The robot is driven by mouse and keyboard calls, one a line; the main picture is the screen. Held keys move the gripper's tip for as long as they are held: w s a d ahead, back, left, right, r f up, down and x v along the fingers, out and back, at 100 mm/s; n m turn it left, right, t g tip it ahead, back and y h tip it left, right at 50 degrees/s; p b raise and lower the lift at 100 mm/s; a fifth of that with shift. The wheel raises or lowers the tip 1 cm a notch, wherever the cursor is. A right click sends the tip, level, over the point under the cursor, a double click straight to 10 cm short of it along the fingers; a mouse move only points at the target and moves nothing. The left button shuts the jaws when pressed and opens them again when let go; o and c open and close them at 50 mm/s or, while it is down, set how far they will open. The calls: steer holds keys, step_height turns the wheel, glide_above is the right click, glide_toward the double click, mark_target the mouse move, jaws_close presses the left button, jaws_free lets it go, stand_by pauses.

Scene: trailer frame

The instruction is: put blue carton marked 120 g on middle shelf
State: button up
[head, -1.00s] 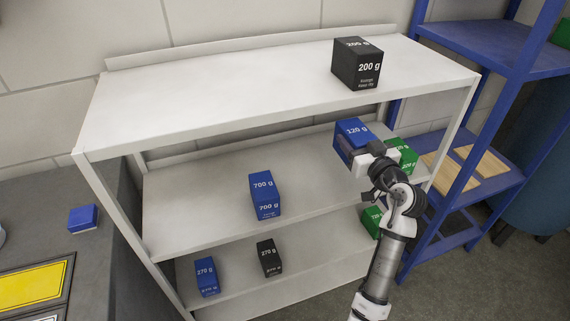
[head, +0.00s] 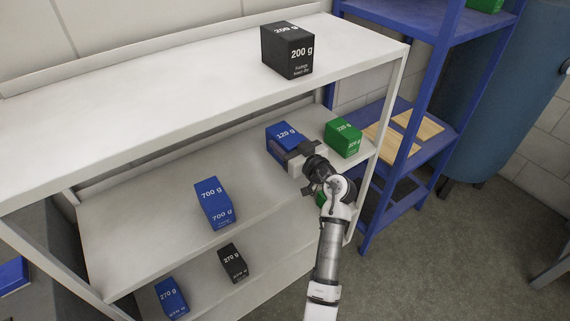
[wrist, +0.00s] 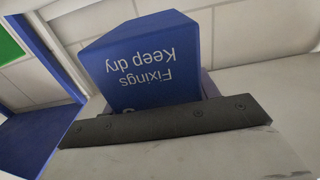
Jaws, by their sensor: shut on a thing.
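The blue carton marked 120 g (head: 284,138) is in my gripper (head: 292,158), at the right part of the middle shelf (head: 150,228), just left of a green carton. My gripper is shut on it from the front. In the wrist view the carton (wrist: 150,62) fills the middle, its "Fixings Keep dry" text upside down, above the dark gripper edge (wrist: 170,120). I cannot tell whether its base touches the shelf.
A green carton (head: 343,138) stands close on the right. A blue 700 g carton (head: 214,203) stands to the left. A black 200 g carton (head: 288,50) is on the top shelf (head: 150,95). Blue 270 g (head: 172,298) and black 270 g (head: 232,263) cartons are on the lower shelf.

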step_height(320, 180, down, 8)
steer(key=shift+b, duration=0.3)
steer(key=shift+f, duration=0.15)
steer(key=o, duration=1)
steer(key=shift+o, duration=0.2)
steer(key=shift+s+d, duration=0.2)
steer(key=shift+s, duration=0.05)
steer(key=b+v, duration=0.1)
steer(key=v, duration=1)
steer(key=shift+s+d, duration=0.1)
steer(key=shift+s, duration=0.1)
